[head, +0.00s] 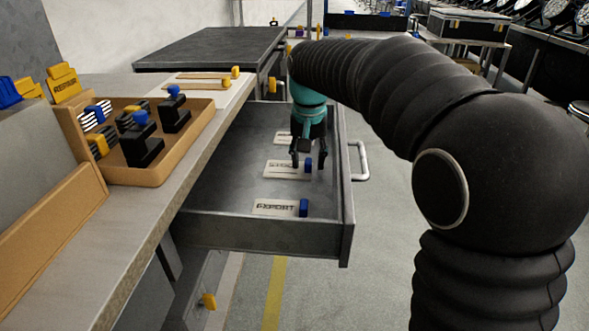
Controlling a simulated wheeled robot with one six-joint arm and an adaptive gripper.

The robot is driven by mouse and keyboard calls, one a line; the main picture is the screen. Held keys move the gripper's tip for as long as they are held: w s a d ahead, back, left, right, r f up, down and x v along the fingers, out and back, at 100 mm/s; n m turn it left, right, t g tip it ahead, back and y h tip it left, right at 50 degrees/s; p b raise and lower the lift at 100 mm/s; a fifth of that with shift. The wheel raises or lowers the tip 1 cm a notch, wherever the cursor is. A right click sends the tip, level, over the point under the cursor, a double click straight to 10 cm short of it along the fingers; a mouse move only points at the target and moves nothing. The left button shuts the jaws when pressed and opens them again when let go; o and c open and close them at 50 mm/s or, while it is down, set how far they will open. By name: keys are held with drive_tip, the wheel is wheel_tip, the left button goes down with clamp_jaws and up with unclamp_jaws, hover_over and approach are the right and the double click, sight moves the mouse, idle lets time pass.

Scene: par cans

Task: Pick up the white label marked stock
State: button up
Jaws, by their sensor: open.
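Several white labels with blue tabs lie in a row on the floor of an open grey drawer (230,232). The middle label (280,171) has dark lettering partly hidden by my gripper; it seems to start with "S", but I cannot read it fully. The nearest label (274,207) reads "EXPORT". A farther label (282,138) is partly covered by my gripper and its text is hidden. My gripper (308,163) points down inside the drawer, open, its fingers over the middle label near its blue tab. I cannot tell whether they touch it.
The drawer's walls surround the labels, with a handle (360,161) on the right side. A worktop (105,235) at left holds a brown tray (177,168) with black and blue-topped items. A dark table (210,48) stands behind. Open floor lies right of the drawer.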

clamp_jaws()
drive_tip(key=shift+r, duration=0.1)
